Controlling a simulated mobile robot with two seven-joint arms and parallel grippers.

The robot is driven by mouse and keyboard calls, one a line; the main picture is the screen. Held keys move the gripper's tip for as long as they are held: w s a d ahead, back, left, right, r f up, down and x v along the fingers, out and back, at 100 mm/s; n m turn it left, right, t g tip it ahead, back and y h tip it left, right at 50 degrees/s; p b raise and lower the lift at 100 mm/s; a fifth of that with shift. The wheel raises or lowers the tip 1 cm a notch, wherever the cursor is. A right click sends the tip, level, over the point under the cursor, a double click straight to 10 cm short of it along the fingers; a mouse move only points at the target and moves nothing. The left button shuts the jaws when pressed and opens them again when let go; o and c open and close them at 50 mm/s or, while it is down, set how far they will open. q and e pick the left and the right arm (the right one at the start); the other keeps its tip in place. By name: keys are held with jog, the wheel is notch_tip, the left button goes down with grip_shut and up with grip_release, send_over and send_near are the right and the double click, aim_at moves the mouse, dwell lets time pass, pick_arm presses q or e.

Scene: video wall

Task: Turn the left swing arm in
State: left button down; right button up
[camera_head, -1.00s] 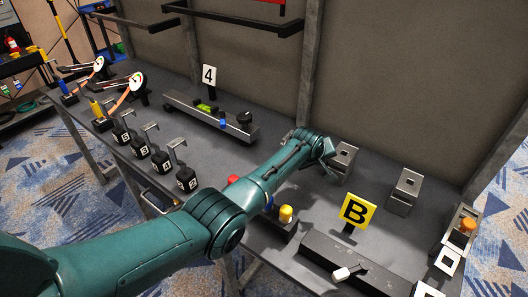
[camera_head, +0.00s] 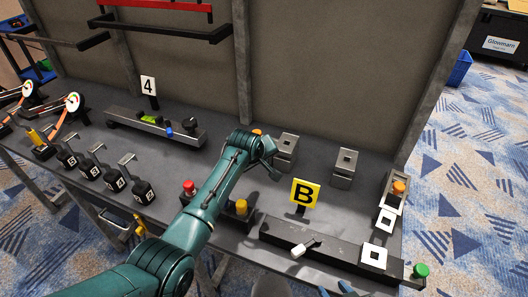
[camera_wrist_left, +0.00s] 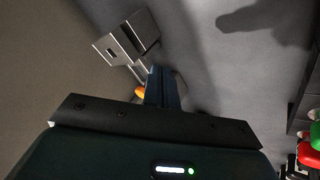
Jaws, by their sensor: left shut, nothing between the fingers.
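The left swing arm is hard to make out. An orange knob (camera_head: 257,132), which may be on it, shows just behind my left gripper (camera_head: 272,170), beside a silver bracket (camera_head: 287,146) with a square hole. In the left wrist view my left gripper (camera_wrist_left: 162,82) is shut and empty. Its fingers lie in front of the orange knob (camera_wrist_left: 140,92) and the bracket (camera_wrist_left: 128,40); I cannot tell if they touch. Teal tips at the bottom edge of the head view are probably my right gripper (camera_head: 338,290), mostly cut off.
A second silver bracket (camera_head: 344,166) stands to the right, with another orange knob (camera_head: 398,187) beyond it. A yellow B sign (camera_head: 304,192) and a dark box with a white lever (camera_head: 303,247) stand nearer. A rail (camera_head: 160,128) lies to the left.

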pick_arm(q)
jog(key=s+r, duration=0.2)
jog(key=r, duration=0.1)
jog(key=shift+s+d+r, duration=0.2)
jog(key=shift+s+d, duration=0.05)
jog(key=shift+d, duration=0.15)
